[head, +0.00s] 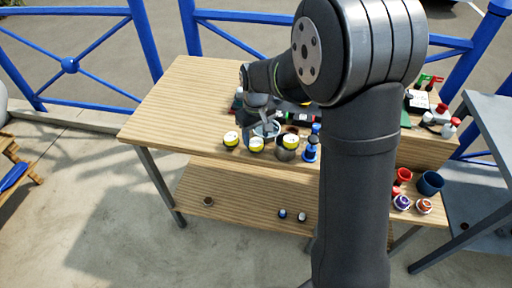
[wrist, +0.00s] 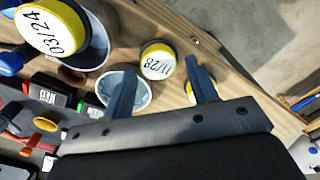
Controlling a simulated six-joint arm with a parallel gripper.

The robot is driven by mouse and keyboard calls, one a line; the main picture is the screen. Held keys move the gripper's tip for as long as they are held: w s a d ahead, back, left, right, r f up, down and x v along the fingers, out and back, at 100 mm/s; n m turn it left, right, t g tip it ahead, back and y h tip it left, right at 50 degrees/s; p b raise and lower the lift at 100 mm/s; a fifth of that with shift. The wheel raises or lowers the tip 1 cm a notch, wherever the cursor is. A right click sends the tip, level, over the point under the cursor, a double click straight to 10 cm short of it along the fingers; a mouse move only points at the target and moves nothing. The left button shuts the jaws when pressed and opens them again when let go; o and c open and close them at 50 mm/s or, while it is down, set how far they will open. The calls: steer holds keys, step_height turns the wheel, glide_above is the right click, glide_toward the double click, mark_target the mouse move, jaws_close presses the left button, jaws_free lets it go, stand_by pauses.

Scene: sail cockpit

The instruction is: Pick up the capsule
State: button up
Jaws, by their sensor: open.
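I cannot tell for certain which thing is the capsule. Several small round pieces with yellow-rimmed white tops are candidates: one at the left (head: 231,139), one in the middle (head: 256,145) and one on a dark grey rounded body (head: 290,142). My gripper (head: 258,116) is open and empty above the front of the bench. In the wrist view its fingers (wrist: 161,67) spread just short of the 11/28 piece. The right finger partly hides another yellow-topped piece (wrist: 187,92).
A pale round bowl (wrist: 142,97) sits behind the left finger. A blue piece (head: 311,148) stands to the right. Purple (head: 402,202) and orange (head: 424,206) round pieces stand on the lower right ledge. The left part of the wooden bench (head: 180,100) is clear.

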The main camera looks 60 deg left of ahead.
mark_target(256, 142)
steer(key=f, duration=0.5)
steer(key=shift+w+a+f, duration=0.2)
steer(key=shift+a+f, duration=0.05)
steer(key=shift+f, duration=0.05)
steer(key=shift+c, duration=0.2)
steer(key=c, duration=0.5)
